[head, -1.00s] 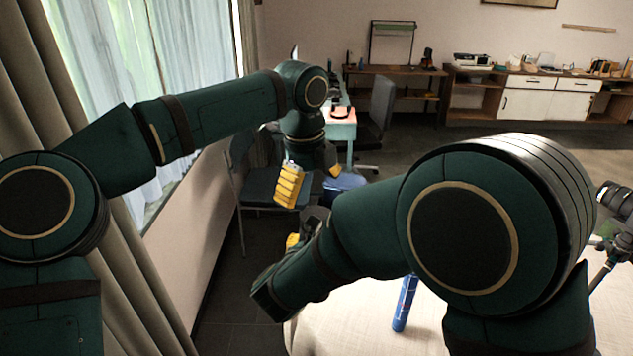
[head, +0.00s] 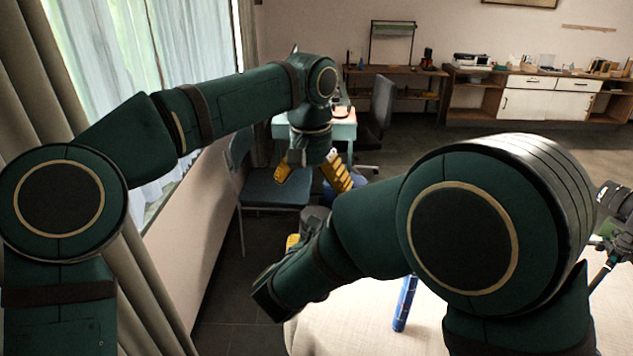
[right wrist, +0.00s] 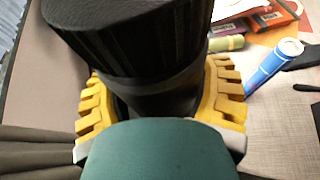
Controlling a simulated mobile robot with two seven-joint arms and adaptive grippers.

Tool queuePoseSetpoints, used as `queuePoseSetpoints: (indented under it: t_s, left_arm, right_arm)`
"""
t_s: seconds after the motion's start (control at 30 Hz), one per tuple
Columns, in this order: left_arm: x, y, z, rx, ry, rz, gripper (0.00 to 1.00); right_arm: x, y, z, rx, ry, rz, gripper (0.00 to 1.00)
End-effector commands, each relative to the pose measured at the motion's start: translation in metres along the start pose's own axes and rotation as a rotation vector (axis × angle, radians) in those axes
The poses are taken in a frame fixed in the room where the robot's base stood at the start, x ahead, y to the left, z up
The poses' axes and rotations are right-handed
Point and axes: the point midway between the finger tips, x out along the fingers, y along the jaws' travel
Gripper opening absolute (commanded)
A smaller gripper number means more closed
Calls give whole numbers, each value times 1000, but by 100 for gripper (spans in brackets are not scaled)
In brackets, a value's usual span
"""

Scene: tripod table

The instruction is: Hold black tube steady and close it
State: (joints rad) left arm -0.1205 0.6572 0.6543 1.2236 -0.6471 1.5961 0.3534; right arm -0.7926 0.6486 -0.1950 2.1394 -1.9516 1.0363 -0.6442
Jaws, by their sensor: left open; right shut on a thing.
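The black tube (right wrist: 130,35) fills the top of the right wrist view, a thick cylinder with a ribbed upper part and a smoother part below. My right gripper (right wrist: 160,100) has its yellow fingers on both sides of the lower part and is shut on it. In the head view a dark grey round end, likely the tube (head: 316,213), shows just behind my right arm. One yellow finger of the right gripper (head: 292,241) peeks out there. My left gripper (head: 312,175) is open and empty, fingers spread, pointing down above that end. The tube's far end is hidden.
A blue cylinder (head: 404,305) lies or stands on the cloth-covered table (head: 365,325); it also shows in the right wrist view (right wrist: 272,66) near a small green roll (right wrist: 226,43) and orange boxes (right wrist: 270,17). A chair (head: 275,188) stands behind, by the window wall.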

Motion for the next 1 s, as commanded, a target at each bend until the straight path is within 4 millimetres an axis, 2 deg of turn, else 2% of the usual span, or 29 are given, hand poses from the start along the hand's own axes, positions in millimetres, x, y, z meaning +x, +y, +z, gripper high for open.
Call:
queuePoseSetpoints:
  t_s: [0.4, 0.6, 0.8, 1.0]
  left_arm:
    - [-5, 6, 0, -784, -26, -14, 94]
    - [-7, 8, 0, -1060, -32, -22, 94]
    - [-8, 8, 1, -1181, -35, -27, 94]
    - [-8, 8, 1, -1195, -35, -28, 94]
  right_arm:
    - [0, 0, 1, 1, -2, 0, 0]
    - [0, 0, 1, 1, -2, 0, 0]
    - [0, 0, 1, 1, -2, 0, 0]
    - [0, 0, 1, 1, -2, 0, 0]
